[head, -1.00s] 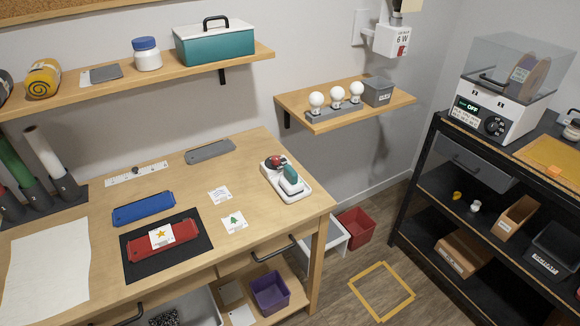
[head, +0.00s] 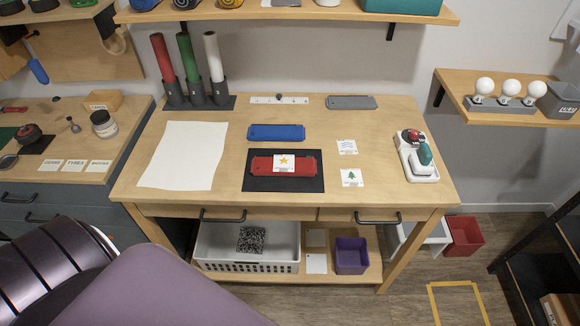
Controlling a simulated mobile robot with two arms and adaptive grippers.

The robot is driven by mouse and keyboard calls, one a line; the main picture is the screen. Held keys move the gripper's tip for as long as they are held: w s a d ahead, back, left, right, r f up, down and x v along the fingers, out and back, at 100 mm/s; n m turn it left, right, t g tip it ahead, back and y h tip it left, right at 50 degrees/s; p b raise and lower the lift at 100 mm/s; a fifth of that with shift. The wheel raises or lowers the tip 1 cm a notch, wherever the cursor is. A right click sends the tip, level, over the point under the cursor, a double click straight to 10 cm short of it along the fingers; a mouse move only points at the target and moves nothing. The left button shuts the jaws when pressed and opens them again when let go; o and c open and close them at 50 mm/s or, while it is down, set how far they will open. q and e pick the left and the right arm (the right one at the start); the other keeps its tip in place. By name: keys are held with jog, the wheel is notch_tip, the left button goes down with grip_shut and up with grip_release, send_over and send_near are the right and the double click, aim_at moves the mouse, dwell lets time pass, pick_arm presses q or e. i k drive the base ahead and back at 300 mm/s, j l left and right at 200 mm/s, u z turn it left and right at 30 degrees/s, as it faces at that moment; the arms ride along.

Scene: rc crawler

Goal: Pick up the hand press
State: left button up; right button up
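On the right end of the wooden workbench (head: 340,205) sits a white tray (head: 404,160). It holds a teal-handled tool (head: 425,155) with a pale base, standing upright, and a small red and dark tool (head: 413,136) behind it. The teal-handled one may be the hand press, but I cannot tell for sure. Neither gripper is in view. A part of my own arm fills the lower left of the head view, well away from the tray.
A red plate (head: 284,168) lies on a black mat (head: 313,184), with a blue plate (head: 276,133) behind. A white sheet (head: 182,155) and upright rolls (head: 188,66) are at left. A shelf (head: 450,85) with bulbs juts out at right.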

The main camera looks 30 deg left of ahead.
aim_at(419, 161)
jog(key=i+l+u, duration=0.6)
jog(key=l+u, duration=0.35)
jog(key=i+l, duration=0.05)
jog(key=l, duration=0.05)
